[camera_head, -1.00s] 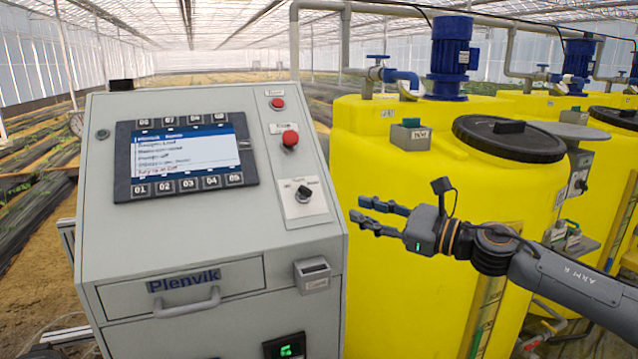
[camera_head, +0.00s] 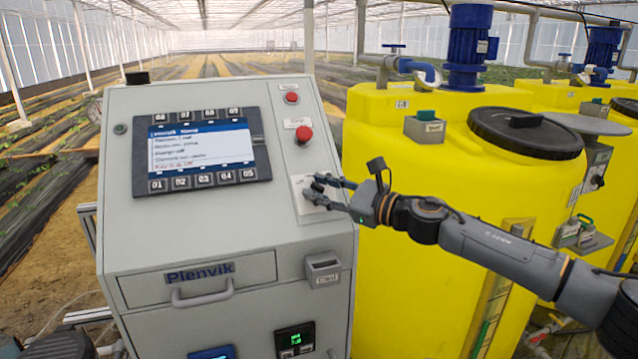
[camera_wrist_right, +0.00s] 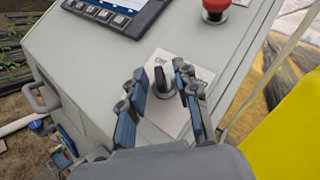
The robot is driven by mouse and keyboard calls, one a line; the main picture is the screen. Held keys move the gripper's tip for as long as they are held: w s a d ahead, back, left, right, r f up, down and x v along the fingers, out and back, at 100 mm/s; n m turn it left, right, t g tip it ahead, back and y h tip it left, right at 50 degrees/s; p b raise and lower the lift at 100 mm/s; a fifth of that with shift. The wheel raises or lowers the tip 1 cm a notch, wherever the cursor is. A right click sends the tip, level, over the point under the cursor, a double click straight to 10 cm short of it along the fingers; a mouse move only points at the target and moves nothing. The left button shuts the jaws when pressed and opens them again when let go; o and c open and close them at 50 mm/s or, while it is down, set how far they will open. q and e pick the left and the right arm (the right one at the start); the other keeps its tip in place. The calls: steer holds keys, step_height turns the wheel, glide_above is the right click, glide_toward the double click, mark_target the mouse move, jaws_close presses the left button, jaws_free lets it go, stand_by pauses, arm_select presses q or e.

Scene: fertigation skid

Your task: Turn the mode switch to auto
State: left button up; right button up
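The mode switch (camera_wrist_right: 162,82) is a black rotary knob on a pale plate (camera_wrist_right: 178,68) on the sloped face of the grey control cabinet (camera_head: 230,222). In the right wrist view it stands between the two fingers of my right gripper (camera_wrist_right: 160,88). The fingers are open, one on each side, and I cannot tell whether either touches the knob. In the head view the right gripper (camera_head: 322,190) is over the switch plate (camera_head: 302,186) and hides most of the knob. My left gripper is not in view.
A red mushroom button (camera_head: 303,134) sits above the switch plate, and a smaller red button (camera_head: 291,97) is higher up. A display panel (camera_head: 200,152) is to the left. Yellow tanks (camera_head: 400,180) stand close on the right. A small grey holder (camera_head: 322,270) projects below the switch.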

steer(key=shift+w+a, duration=0.2)
steer(key=shift+w, duration=0.05)
jaws_close()
